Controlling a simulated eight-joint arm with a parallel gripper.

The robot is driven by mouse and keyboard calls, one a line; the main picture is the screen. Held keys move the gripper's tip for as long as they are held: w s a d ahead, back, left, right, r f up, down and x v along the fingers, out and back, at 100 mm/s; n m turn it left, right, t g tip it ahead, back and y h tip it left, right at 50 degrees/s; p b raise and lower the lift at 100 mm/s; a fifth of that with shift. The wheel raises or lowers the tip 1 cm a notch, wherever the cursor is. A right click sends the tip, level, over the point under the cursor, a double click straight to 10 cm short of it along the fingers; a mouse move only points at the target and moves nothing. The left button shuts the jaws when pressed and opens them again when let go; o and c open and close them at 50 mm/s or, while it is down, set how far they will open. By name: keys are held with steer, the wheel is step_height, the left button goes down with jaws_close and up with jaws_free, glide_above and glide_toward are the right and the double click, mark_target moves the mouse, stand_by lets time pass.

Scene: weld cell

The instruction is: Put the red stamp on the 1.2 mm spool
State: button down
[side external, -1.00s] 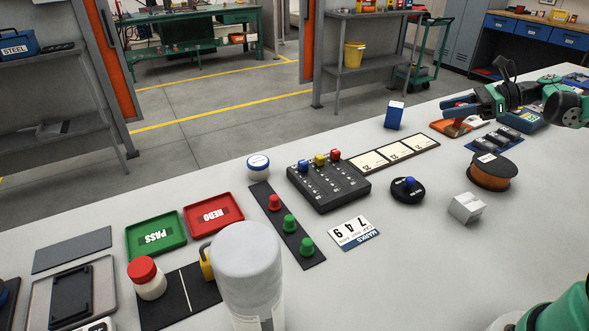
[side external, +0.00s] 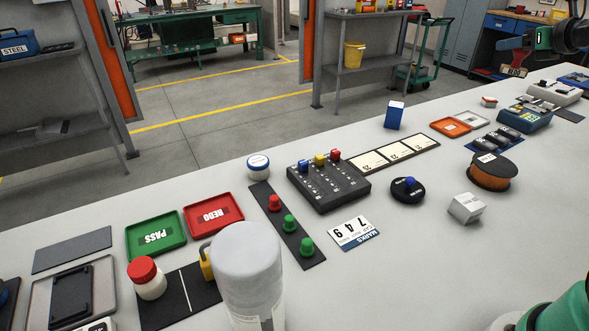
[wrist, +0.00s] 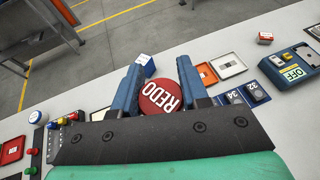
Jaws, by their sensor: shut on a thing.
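My gripper (wrist: 158,70) is shut on the red stamp (wrist: 161,97), a round red disc reading REDO in the wrist view. In the side view my gripper (side external: 530,45) is high at the upper right, with the red stamp (side external: 515,60) hanging at its fingers, well clear of the table. A copper-coloured wire spool (side external: 490,172) with a black flange and a small white label lies on the table at right. Its label is too small to read. The copper spool is below and nearer the side camera than my gripper, and is not visible in the wrist view.
An orange ink pad tray (side external: 451,127) lies open at the back. A black disc with a blue knob (side external: 407,189), a grey block (side external: 466,208) and a blue box (side external: 394,115) stand nearby.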

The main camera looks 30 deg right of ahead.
steer(key=shift+s+d+r+m+h, duration=0.25)
steer(key=shift+s+d+m+h, duration=0.15)
steer(key=shift+d+h, duration=0.1)
steer(key=shift+h, duration=0.3)
step_height(320, 180, down, 20)
steer(key=shift+s+d+r, duration=0.15)
steer(key=shift+c, duration=2.2)
jaws_free()
